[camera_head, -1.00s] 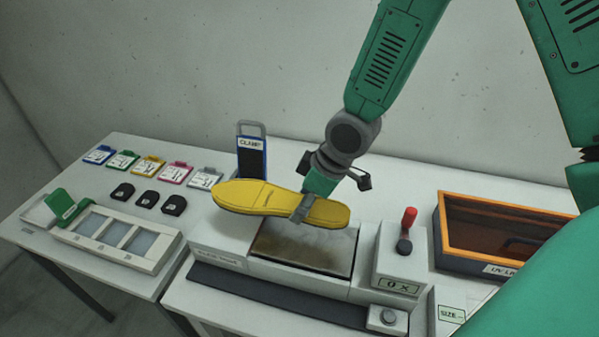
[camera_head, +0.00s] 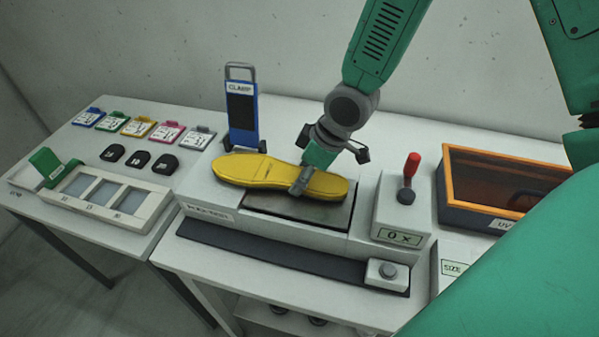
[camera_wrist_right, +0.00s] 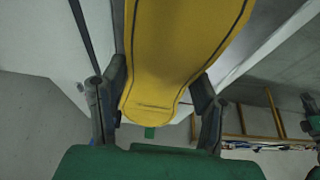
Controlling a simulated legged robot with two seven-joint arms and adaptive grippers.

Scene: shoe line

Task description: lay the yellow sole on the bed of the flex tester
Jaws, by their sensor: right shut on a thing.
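The yellow sole (camera_head: 250,172) lies flat, long side left to right, at the flex tester. My right gripper (camera_head: 299,188) is shut on the sole right of its middle; the sole also shows between its fingers in the right wrist view (camera_wrist_right: 180,50). The flex tester's dark bed (camera_head: 290,208) shows in front of and below the sole. The sole's left end reaches past the bed's left edge. I cannot tell whether the sole touches the bed. The blue clamp (camera_head: 242,118) stands upright behind it. My left gripper is not in view.
Right of the bed is a box with a red-topped lever (camera_head: 411,165) and a "0 x" display. An orange-rimmed bin (camera_head: 446,185) stands farther right. Colored cards (camera_head: 138,127), black pieces (camera_head: 138,159) and a tray with windows (camera_head: 60,203) are on the left table.

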